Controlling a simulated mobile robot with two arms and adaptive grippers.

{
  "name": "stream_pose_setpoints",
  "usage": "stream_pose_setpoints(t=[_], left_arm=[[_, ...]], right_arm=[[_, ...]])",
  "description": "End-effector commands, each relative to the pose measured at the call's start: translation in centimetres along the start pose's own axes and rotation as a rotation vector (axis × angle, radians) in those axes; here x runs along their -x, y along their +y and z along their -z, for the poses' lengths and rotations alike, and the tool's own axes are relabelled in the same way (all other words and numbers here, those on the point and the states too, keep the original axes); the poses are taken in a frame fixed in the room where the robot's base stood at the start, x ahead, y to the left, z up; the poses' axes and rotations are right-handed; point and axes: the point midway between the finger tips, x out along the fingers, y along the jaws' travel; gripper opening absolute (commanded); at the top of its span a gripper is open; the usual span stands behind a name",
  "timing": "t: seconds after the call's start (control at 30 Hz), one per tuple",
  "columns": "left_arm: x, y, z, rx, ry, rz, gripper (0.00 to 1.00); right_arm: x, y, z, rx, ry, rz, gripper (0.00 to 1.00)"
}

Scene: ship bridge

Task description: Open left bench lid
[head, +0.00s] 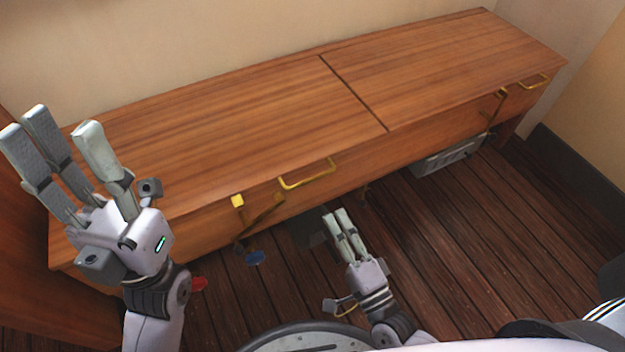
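A long wooden bench runs along the wall, its top split by a seam into a left bench lid (230,125) and a right bench lid (440,65). Both lids lie flat and closed. A yellow handle (307,174) is on the front edge of the left lid, and a similar handle (533,81) is on the right lid. My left gripper (68,142) is raised over the bench's left end with its fingers spread, open and empty. My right gripper (340,220) is low in front of the bench, below the left handle, its fingers close together; whether they touch is unclear.
A yellow latch-like piece (238,201) with a dark strap is on the bench front. A blue round object (255,258) and a red object (199,284) are near the floor. A grey crate (448,157) sits under the bench at right. The plank floor (480,240) is clear.

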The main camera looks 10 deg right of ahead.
Motion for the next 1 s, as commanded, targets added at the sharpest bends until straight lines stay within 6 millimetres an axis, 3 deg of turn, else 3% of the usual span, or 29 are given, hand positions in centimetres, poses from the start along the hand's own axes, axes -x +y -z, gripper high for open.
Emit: stream_pose_setpoints(t=[0.3,0.5,0.7,1.0], left_arm=[[-0.3,0.0,-0.3,-0.005,0.042,-0.016,0.40],[-0.6,0.1,-0.5,-0.007,0.053,-0.023,0.40],[-1.0,0.1,-0.4,-0.009,0.069,-0.028,0.40],[-1.3,0.1,-0.4,-0.010,0.075,-0.030,0.40]], right_arm=[[-7.2,0.1,0.1,0.001,0.002,0.005,0.29],[-10.4,0.1,0.1,0.001,0.002,0.003,0.29],[-11.8,0.1,0.0,0.002,0.000,0.000,0.29],[-11.9,0.1,0.0,0.002,0.000,-0.002,0.28]])
